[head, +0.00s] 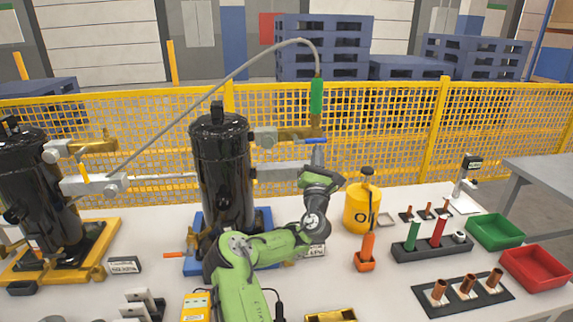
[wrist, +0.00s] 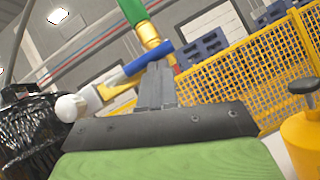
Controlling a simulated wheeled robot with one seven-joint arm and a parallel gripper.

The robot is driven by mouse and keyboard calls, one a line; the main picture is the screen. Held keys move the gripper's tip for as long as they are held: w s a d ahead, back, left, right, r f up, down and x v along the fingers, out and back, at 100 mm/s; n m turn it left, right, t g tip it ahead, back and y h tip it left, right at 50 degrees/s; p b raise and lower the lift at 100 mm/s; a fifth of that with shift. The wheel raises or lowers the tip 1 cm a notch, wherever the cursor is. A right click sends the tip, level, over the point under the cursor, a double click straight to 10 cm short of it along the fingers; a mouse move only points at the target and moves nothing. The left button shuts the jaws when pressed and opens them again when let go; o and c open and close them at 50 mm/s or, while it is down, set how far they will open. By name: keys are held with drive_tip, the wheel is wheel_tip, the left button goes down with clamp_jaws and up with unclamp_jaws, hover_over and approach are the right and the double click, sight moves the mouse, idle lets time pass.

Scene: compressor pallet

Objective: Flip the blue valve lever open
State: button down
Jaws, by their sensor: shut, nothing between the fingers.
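The blue valve lever (head: 316,141) sticks out roughly level to the right, just under a brass fitting (head: 296,133) on the middle black compressor (head: 224,170). In the wrist view the lever (wrist: 138,63) crosses tilted at the fingertips. My gripper (head: 318,150) is shut and empty, its fingers pointing up just below the lever. In the wrist view my gripper (wrist: 156,68) is at the lever, touching it or very close; I cannot tell which.
A green hose handle (head: 316,97) rises above the fitting, with a grey hose (head: 235,72) arching left. A second black compressor (head: 35,190) stands left. A yellow canister (head: 361,208) stands right of my arm. A yellow mesh fence (head: 390,130) runs behind.

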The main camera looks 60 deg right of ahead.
drive_tip(key=b+v, duration=0.5)
drive_tip(key=v, duration=0.2)
drive_tip(key=shift+a+f+b, duration=0.2)
drive_tip(key=shift+b, duration=0.15)
drive_tip(key=shift+s, duration=0.1)
